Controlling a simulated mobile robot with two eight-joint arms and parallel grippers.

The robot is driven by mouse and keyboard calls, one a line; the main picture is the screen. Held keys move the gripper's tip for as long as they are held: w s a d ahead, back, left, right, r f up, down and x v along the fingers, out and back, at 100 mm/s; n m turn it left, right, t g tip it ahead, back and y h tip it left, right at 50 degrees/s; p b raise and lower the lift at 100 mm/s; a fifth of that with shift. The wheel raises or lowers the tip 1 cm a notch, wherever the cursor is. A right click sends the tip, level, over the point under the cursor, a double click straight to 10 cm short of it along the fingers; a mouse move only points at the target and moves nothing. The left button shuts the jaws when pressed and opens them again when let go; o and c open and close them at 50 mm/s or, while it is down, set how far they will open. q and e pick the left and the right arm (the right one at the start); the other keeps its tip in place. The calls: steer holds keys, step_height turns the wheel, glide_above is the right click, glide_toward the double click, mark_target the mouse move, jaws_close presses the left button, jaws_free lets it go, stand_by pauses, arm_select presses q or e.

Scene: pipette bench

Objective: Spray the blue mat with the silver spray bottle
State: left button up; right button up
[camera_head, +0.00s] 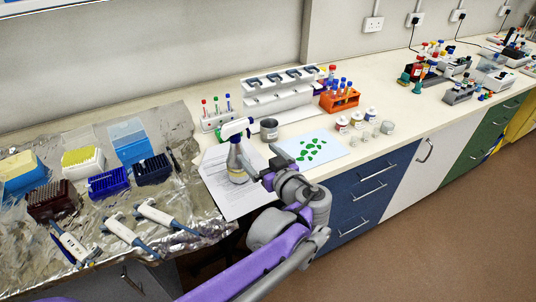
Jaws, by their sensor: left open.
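The silver spray bottle (236,166) stands upright on a white paper sheet near the front of the bench, with a white and blue spray head. The pale blue mat (336,148) lies flat to its right, with several green leaf-like pieces on it. My left gripper (263,162) is open, just right of the bottle, with one finger by the bottle's body and the other near the mat's left edge. I cannot tell whether it touches the bottle. My purple and grey left arm covers part of the bench front. My right gripper is not in view.
A metal cup (269,130) stands behind the bottle. A white pipette rack (280,98) and an orange tube rack (341,100) stand at the back. Small jars (357,119) stand right of the mat. Foil (95,210) with tip boxes and pipettes covers the left.

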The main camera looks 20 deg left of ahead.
arm_select(q)
steer(key=shift+b+x, duration=1.5)
steer(key=shift+x, duration=3.7)
steer(key=shift+s+a, duration=0.15)
steer(key=c, duration=1.5)
steer(key=shift+c, duration=0.2)
steer(key=o, duration=1.5)
steer(key=shift+o, duration=0.2)
